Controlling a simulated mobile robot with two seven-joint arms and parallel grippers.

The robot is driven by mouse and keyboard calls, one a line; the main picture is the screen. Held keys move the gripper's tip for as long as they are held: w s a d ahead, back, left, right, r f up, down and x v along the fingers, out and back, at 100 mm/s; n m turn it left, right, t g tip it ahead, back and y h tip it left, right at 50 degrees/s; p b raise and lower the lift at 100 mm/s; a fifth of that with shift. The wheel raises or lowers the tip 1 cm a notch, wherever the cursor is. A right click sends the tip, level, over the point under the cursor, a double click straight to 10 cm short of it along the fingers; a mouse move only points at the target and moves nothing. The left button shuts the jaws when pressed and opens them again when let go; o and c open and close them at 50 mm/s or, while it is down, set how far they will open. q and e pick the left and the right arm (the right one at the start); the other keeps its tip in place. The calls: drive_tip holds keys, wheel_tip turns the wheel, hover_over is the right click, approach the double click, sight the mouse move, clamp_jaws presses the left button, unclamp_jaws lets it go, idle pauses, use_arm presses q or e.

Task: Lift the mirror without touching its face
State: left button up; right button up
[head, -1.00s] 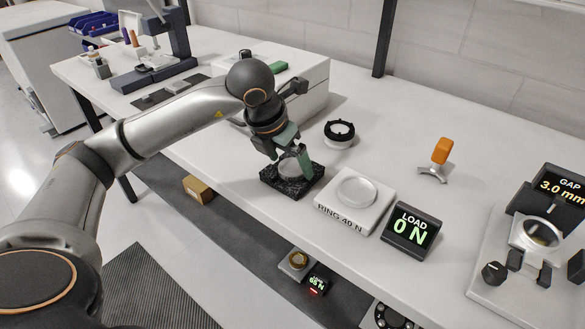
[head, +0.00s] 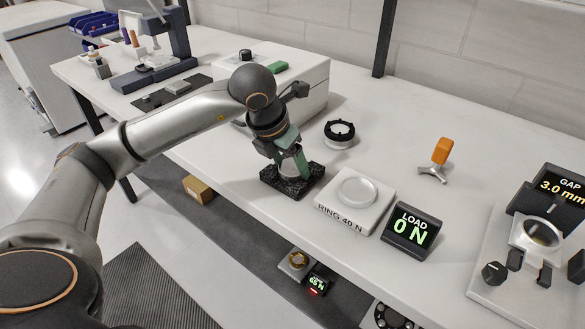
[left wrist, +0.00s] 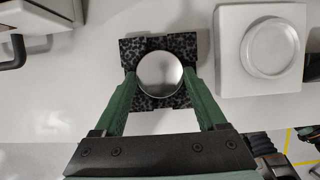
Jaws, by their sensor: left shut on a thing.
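The round mirror (left wrist: 160,73) shows in the left wrist view with its shiny face up. It is at the black speckled block (left wrist: 130,52), which also shows in the head view (head: 273,181). My left gripper (left wrist: 160,80) has its two green fingers at opposite sides of the mirror and is shut on its edge. The middle of the face looks clear of the fingers. In the head view my left gripper (head: 291,167) is low over the block and partly hides the mirror. I cannot tell whether the mirror is clear of the block.
Right of the block is a white "RING 40 N" stand (head: 336,203) with a load display (head: 411,231) reading 0 N. A black ring (head: 340,131) and an orange-handled tool (head: 441,155) stand behind. The fixture (head: 500,280) at right has a display (head: 560,190) reading 3.0 mm.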

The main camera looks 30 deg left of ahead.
use_arm(q)
drive_tip(key=shift+c, duration=0.8)
